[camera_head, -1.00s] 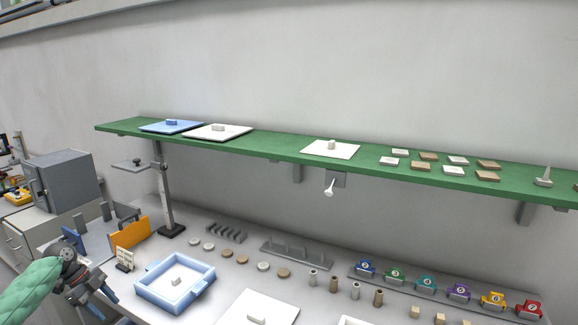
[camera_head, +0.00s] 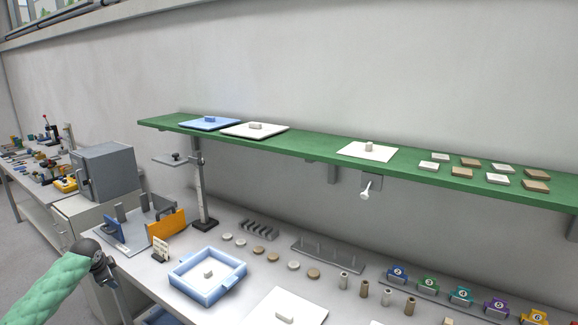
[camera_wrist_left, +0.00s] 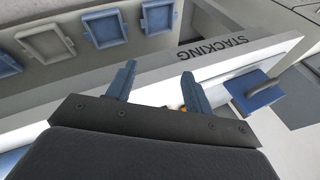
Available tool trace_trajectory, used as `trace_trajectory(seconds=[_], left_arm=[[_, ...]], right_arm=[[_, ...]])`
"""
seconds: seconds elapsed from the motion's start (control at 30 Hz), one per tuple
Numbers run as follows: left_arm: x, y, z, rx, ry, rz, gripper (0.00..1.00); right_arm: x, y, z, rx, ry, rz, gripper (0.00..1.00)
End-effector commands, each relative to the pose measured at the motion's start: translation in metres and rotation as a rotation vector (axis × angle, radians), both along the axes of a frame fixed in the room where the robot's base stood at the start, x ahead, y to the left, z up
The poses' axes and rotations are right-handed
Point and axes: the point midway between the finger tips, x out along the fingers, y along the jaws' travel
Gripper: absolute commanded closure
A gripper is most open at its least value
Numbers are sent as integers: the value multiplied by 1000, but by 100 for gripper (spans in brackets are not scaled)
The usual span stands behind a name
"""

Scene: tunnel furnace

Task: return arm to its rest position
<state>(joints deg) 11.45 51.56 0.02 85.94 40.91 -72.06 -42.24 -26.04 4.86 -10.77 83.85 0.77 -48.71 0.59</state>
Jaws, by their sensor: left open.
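My left arm, in a green sleeve, comes in at the lower left of the head view, beside the table's left end. Its dark wrist shows there, but I cannot make out the fingertips. In the left wrist view my left gripper (camera_wrist_left: 158,88) has two blue-grey fingers spread apart with nothing held between them. Beyond them is a white table edge lettered STACKING (camera_wrist_left: 215,45). My right gripper is in neither view.
The table holds a blue tray (camera_head: 233,268), an orange panel (camera_head: 166,224) and a stand (camera_head: 203,190). A green shelf (camera_head: 310,150) runs above. A grey box (camera_head: 108,172) stands behind at left. Several blue bins (camera_wrist_left: 102,27) show in the wrist view.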

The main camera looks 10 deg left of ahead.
Motion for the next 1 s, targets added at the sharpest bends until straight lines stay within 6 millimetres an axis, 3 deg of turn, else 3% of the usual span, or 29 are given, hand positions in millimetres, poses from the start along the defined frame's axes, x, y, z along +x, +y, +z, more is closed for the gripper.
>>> trace_trajectory(seconds=[0.1, 0.23, 0.7, 1.0], left_arm=[[15, 31, 19, 101, -150, 166, 48], [27, 53, 41, 174, -300, 278, 48], [49, 81, 98, 274, -660, 412, 48], [36, 46, 17, 221, -578, 403, 48]], right_arm=[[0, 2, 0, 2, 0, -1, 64], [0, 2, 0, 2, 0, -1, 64], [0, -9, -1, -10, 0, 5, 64], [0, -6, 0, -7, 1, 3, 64]])
